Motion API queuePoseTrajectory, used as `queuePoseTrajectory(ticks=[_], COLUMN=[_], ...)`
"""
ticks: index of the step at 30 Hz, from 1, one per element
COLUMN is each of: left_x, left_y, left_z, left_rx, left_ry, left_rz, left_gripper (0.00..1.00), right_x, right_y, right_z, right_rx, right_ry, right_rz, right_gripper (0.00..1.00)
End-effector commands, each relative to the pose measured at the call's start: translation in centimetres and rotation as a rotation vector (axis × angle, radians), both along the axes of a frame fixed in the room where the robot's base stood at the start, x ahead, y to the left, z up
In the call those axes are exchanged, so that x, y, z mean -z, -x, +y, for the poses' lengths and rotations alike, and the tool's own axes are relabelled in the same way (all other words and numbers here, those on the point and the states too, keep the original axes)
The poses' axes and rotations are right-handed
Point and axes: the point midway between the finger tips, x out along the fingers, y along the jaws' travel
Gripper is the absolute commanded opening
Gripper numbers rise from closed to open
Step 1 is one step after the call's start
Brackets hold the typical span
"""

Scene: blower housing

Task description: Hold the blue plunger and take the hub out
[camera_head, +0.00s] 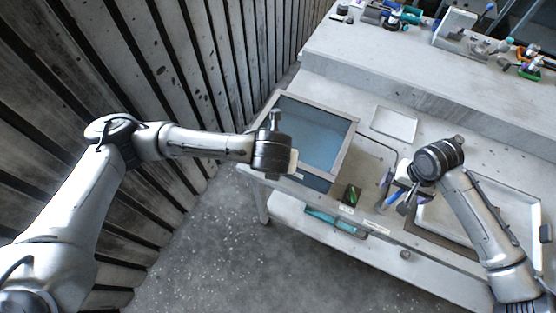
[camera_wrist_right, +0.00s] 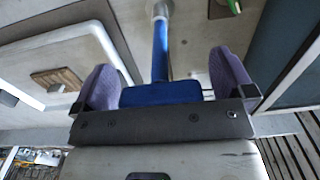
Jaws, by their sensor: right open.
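The blue plunger (camera_wrist_right: 160,55) shows in the right wrist view as a blue rod with a wide blue block at its near end. A pale collar (camera_wrist_right: 161,10) is at the rod's far end; I cannot tell whether it is the hub. My right gripper (camera_wrist_right: 160,85) is open, its purple fingers on either side of the blue block with gaps. In the head view my right gripper (camera_head: 406,193) is over the bench's front part, beside the blue plunger (camera_head: 391,201). My left gripper (camera_head: 276,120) is over the bin's left edge, its jaws unclear.
A blue-floored bin (camera_head: 312,132) with grey walls stands left on the bench. A dark green object (camera_head: 352,194) lies near the front edge. A white tray (camera_head: 520,205) is at the right. Several small items line the raised back shelf (camera_head: 380,55). A slatted wall (camera_head: 180,60) rises at left.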

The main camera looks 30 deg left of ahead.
Motion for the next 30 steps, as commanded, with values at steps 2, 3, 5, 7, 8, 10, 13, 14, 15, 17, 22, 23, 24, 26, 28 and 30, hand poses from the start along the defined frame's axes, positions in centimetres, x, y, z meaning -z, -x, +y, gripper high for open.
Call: queuePoseTrajectory(ticks=[2,3,5,7,8,10,13,14,15,17,22,23,24,26,28,30], left_x=[0.0,0.0,0.0,0.0,0.0,0.0,0.0,0.0,0.0,0.0,0.0,0.0,0.0,0.0,0.0,0.0], left_y=[0.0,0.0,0.0,0.0,0.0,0.0,0.0,0.0,0.0,0.0,0.0,0.0,0.0,0.0,0.0,0.0], left_z=[0.0,0.0,0.0,0.0,0.0,0.0,0.0,0.0,0.0,0.0,0.0,0.0,0.0,0.0,0.0,0.0], left_rx=[0.0,0.0,0.0,0.0,0.0,0.0,0.0,0.0,0.0,0.0,0.0,0.0,0.0,0.0,0.0,0.0], left_ry=[0.0,0.0,0.0,0.0,0.0,0.0,0.0,0.0,0.0,0.0,0.0,0.0,0.0,0.0,0.0,0.0], left_rz=[-0.001,-0.001,-0.001,-0.001,-0.001,-0.001,-0.001,-0.001,-0.001,-0.001,-0.001,-0.001,-0.001,-0.001,-0.001,-0.001], left_gripper=[0.14,0.14,0.14,0.14,0.14,0.14,0.14,0.14,0.14,0.14,0.14,0.14,0.14,0.14,0.14,0.14], right_x=[-1.2,-1.9,-3.0,-4.4,-4.9,-6.2,-7.9,-8.3,-8.9,-9.5,-10.9,-11.0,-11.1,-11.2,-11.3,-11.3], right_y=[-0.1,-0.1,-0.1,-0.1,-0.1,-0.1,0.0,0.0,0.0,0.0,0.0,0.0,0.0,0.0,0.0,0.0], right_z=[0.0,0.0,0.0,0.0,0.0,0.0,0.0,0.0,0.0,0.0,0.0,0.0,0.0,0.0,0.0,0.0], right_rx=[-0.001,-0.001,0.0,0.0,0.0,0.0,-0.001,-0.001,-0.001,-0.001,0.0,0.0,0.0,0.0,0.0,0.0], right_ry=[-0.001,-0.001,0.0,0.0,-0.001,-0.001,0.0,0.0,0.0,0.0,0.0,0.0,0.001,0.001,0.001,0.001], right_rz=[-0.003,-0.004,-0.004,-0.003,-0.004,-0.003,-0.003,-0.003,-0.002,-0.001,-0.001,-0.001,-0.001,0.0,0.0,0.0], right_gripper=[1.0,1.0,1.0,1.0,1.0,1.0,1.0,1.0,1.0,1.0,1.0,1.0,1.0,1.0,1.0,1.0])
